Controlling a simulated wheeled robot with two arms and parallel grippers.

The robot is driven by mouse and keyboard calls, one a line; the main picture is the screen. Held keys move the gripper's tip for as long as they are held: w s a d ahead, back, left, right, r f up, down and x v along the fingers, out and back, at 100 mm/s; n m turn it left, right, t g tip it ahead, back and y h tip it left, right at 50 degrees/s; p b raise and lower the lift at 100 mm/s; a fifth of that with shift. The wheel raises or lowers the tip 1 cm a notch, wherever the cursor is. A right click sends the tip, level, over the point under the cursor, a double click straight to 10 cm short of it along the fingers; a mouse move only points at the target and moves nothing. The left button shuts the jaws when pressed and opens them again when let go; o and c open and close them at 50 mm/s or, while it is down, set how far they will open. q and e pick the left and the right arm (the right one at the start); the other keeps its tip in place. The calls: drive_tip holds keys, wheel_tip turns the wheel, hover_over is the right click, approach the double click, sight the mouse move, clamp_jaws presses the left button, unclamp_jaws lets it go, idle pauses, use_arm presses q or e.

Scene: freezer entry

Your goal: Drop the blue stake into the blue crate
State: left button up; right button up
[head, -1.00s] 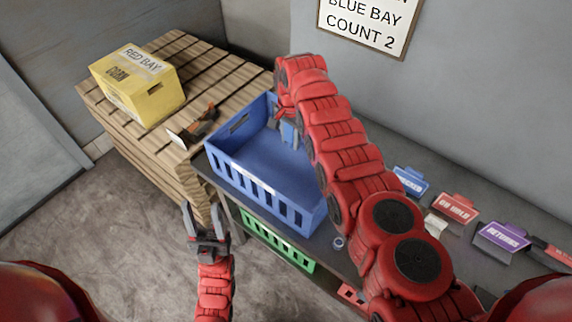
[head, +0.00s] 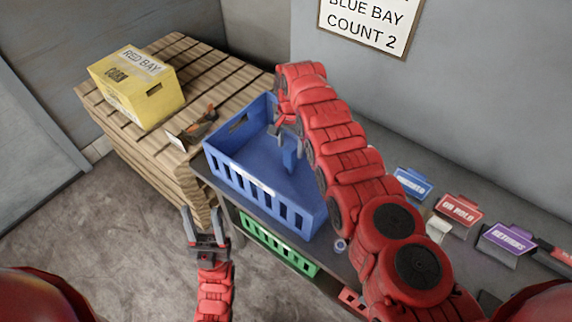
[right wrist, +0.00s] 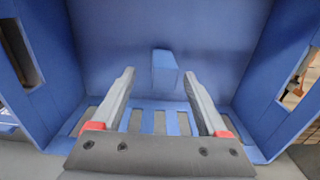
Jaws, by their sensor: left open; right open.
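The blue crate (head: 268,192) stands on the dark shelf top. My right gripper (head: 288,130) reaches down inside the crate. It is open, with its two fingers apart in the right wrist view (right wrist: 159,88). The blue stake (head: 290,155) is inside the crate just below these fingers. In the right wrist view the stake (right wrist: 165,72) is a small block just beyond the fingertips, clear of both. I cannot tell whether it touches the crate floor. My left gripper (head: 204,214) is open and empty, in front of the shelf over the floor.
A yellow box (head: 137,88) and an orange-and-black tool (head: 200,122) are on the wooden slatted stack at left. A green crate (head: 278,245) sits below the blue one. Blue, red and purple signs (head: 458,208) stand right of my right arm.

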drive_tip(key=shift+w+r, duration=0.1)
drive_tip(key=shift+r, duration=0.3)
wheel_tip(320, 180, up, 17)
drive_tip(key=shift+f, duration=0.2)
